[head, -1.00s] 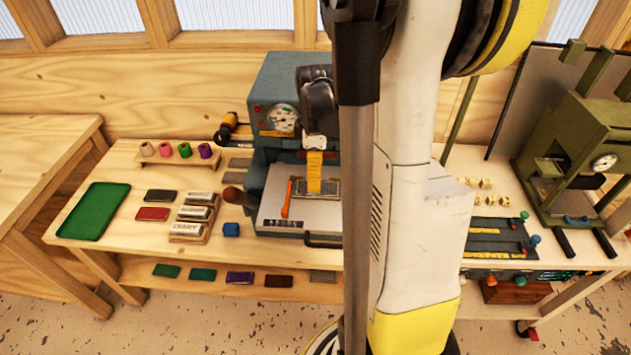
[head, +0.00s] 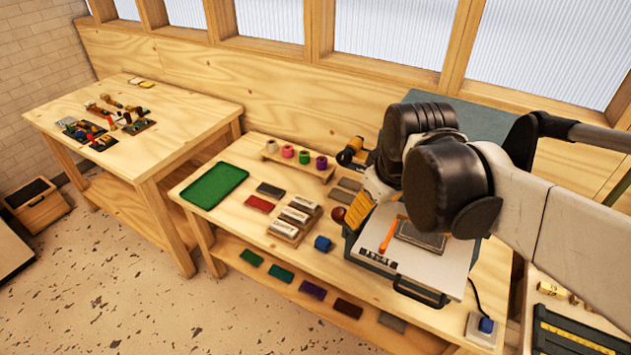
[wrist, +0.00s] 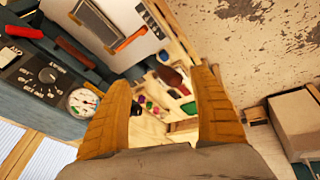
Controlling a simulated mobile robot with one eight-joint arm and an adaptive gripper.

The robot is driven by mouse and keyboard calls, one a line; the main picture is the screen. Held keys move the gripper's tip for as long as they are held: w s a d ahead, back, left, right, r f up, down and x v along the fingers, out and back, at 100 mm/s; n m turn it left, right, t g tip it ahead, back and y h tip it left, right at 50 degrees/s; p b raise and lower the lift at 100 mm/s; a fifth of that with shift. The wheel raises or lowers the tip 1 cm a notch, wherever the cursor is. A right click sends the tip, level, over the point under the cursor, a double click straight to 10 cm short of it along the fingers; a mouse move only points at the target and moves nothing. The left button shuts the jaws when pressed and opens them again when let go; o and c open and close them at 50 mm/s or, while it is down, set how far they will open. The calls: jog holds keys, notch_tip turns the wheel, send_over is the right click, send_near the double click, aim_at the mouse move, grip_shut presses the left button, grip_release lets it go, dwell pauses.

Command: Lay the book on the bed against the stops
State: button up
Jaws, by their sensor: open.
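My gripper (wrist: 160,78) is open and empty in the wrist view, its two yellow fingers wide apart and aimed toward the bench. In the head view it is mostly hidden behind my black wrist joints; a yellow part (head: 377,186) shows above the press's left side. A dark book-like block (head: 270,190) and a red one (head: 259,204) lie flat on the bench left of the press. I cannot tell which is the task's book, and the stops are not distinguishable.
A green tray (head: 215,186) lies at the bench's left end. Several flat coloured pieces lie on the lower shelf (head: 270,262). Another table (head: 190,115) stands further left.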

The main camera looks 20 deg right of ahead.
jog(key=s+a+m+t+y, duration=0.1)
jog(key=s+a+m+t, duration=0.2)
jog(key=a, duration=0.5)
jog(key=shift+s, duration=0.3)
jog(key=shift+f, duration=0.1)
